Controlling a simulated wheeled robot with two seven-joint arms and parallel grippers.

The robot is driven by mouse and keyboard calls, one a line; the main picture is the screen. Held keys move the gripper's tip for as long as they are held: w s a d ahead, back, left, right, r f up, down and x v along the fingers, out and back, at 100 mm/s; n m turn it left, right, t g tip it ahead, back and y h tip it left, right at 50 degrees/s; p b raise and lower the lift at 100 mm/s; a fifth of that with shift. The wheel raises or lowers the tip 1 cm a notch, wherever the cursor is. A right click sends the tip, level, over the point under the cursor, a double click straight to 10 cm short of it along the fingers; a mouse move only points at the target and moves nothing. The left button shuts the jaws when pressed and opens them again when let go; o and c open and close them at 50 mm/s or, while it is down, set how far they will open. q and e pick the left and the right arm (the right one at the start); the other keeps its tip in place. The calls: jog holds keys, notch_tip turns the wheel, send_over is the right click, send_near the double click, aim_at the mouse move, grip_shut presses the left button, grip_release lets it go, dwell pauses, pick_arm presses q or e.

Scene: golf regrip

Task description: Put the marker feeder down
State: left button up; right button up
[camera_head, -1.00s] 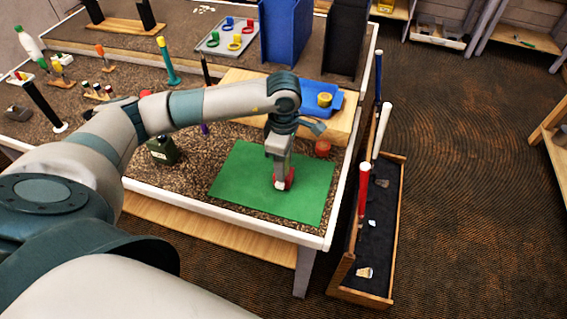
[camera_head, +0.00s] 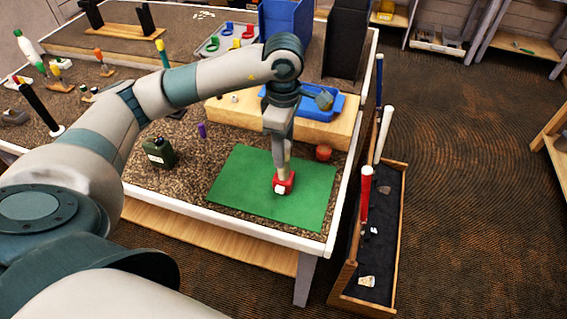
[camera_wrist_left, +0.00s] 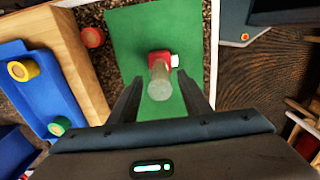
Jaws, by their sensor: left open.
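The marker feeder stands on the green mat (camera_head: 232,184), with its red base (camera_head: 285,184) and white patch resting on the surface. The wrist view shows the red base (camera_wrist_left: 158,57) below a grey-green upright cylinder (camera_wrist_left: 160,82). My left gripper (camera_head: 281,140) is above the feeder, pointing down. Its two fingers are open, one on each side of the cylinder, with gaps in the left wrist view (camera_wrist_left: 160,103). The fingers partly hide the feeder's upper part in the head view. My right gripper is not in view.
A wooden block (camera_head: 238,111) with a blue tray (camera_head: 318,110) lies behind the mat. A red roll (camera_head: 323,152) sits beside the mat. A club rack (camera_head: 396,235) stands right of the table. The mat's front is clear.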

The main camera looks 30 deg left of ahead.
pick_arm(q)
jog(key=shift+r+b, duration=0.6)
jog(key=shift+r, duration=1.65)
